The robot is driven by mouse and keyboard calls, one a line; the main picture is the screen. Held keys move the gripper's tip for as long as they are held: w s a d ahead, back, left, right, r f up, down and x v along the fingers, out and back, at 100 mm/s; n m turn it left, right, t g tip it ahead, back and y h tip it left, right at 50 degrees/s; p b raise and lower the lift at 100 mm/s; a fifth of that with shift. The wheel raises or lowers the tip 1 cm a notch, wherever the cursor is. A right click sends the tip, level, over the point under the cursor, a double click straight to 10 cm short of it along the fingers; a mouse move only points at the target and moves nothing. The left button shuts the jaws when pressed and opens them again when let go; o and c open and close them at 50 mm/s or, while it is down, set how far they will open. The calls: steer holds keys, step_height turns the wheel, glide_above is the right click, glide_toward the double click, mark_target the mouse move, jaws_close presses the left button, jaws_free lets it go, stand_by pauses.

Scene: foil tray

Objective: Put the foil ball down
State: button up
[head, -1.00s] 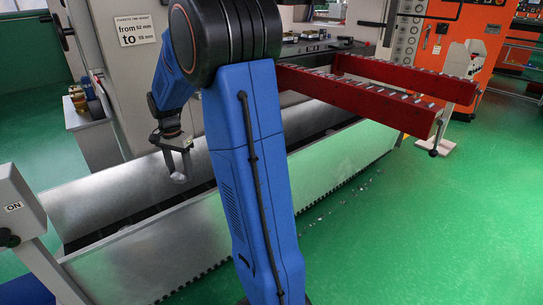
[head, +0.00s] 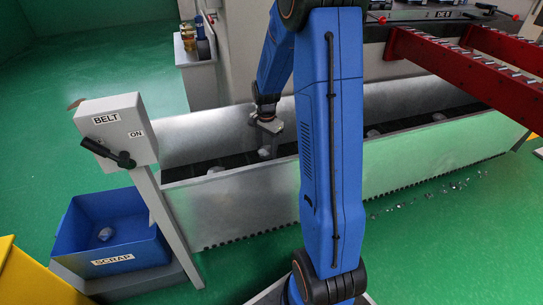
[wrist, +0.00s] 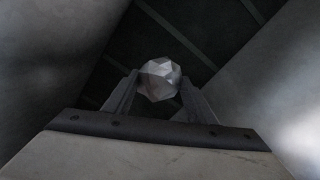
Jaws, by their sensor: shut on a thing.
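The foil ball (wrist: 159,79) is a small, faceted, silvery lump. In the wrist view it sits between the two fingertips of my gripper (wrist: 157,92), with the dark, slatted belt (wrist: 150,37) behind it. In the head view my gripper (head: 267,142) points down into the long metal trough, and the ball (head: 264,153) shows at its tips, over the dark trough floor. My gripper is shut on the ball. I cannot tell whether the ball touches the belt.
Other foil lumps lie in the trough (head: 240,205), one to the left (head: 216,170) and some to the right. A lever box (head: 112,130) marked BELT and ON stands at left. Below it is a blue SCRAP bin (head: 70,245) with a lump inside. Red rails (head: 460,62) jut out at right.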

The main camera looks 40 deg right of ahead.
mark_target(267, 157)
steer(key=shift+f, duration=2.6)
steer(key=shift+f, duration=0.15)
steer(key=o, duration=1.1)
